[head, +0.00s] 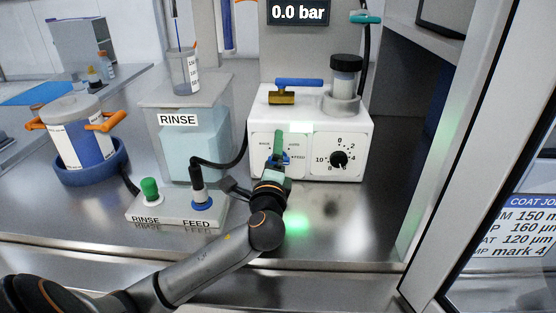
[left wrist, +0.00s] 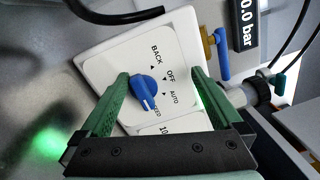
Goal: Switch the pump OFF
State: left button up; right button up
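The white pump box (head: 311,112) stands on the steel bench in the head view. Its front carries a blue selector knob (left wrist: 145,90) with marks BACK, OFF, AUTO and FEED. In the left wrist view the knob's white pointer line is directed toward FEED. My left gripper (head: 279,148) is in front of this selector in the head view and hides part of it. In the left wrist view its green fingers (left wrist: 160,74) are open, one on each side of the knob, with a visible gap to the right finger. My right gripper is not in view.
A black dial (head: 338,159) sits right of the selector. A blue-handled valve (head: 298,82) is on top of the box. The display (head: 298,12) reads 0.0 bar. A RINSE/FEED hose base (head: 165,217) and RINSE container (head: 190,130) stand left. A frame post (head: 470,120) stands right.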

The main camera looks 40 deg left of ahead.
pick_arm(q)
jog(key=f, duration=0.1)
jog(key=d+f, duration=0.1)
jog(key=f, duration=0.1)
jog(key=shift+d+h, duration=0.3)
jog(key=shift+d, duration=0.05)
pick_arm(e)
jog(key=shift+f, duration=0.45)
pick_arm(q)
jog(key=shift+s+d+f+p, duration=0.25)
jog(key=shift+s+d+p, duration=0.2)
jog(key=shift+s+d, duration=0.5)
jog(key=shift+s+d+f, duration=0.15)
jog(key=shift+s, duration=0.15)
jog(key=shift+s+g, duration=0.3)
jog(key=shift+s, duration=0.05)
jog(key=shift+s+d+r+p, duration=0.15)
jog(key=shift+s+r+p, duration=0.25)
jog(key=shift+s, duration=0.1)
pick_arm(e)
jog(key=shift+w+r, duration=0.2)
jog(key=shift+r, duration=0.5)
pick_arm(q)
jog(key=shift+c, duration=0.3)
